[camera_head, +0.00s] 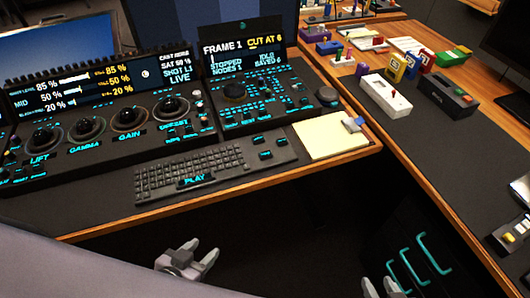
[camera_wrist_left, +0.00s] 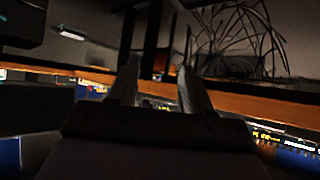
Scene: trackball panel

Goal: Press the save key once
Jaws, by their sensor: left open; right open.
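A dark keyboard (camera_head: 190,172) lies on the desk, with a wide key labelled PLAY (camera_head: 194,181) at its front. A small group of teal-marked keys (camera_head: 265,154) sits at its right end; their labels are too small to read, so I cannot tell which is the save key. The trackball panel (camera_head: 85,140) is behind the keyboard. My left gripper (camera_head: 203,249) is open and empty, in front of the desk edge and apart from the keyboard. Its fingers also show spread in the left wrist view (camera_wrist_left: 158,82). My right gripper (camera_head: 379,287) is open at the bottom edge.
A second control panel (camera_head: 240,115) with a screen stands behind the keyboard's right end. A yellow notepad (camera_head: 330,138) lies right of it. The wooden desk edge (camera_head: 150,213) runs between my grippers and the keyboard. A side desk at right carries a white box (camera_head: 385,98) and several small devices.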

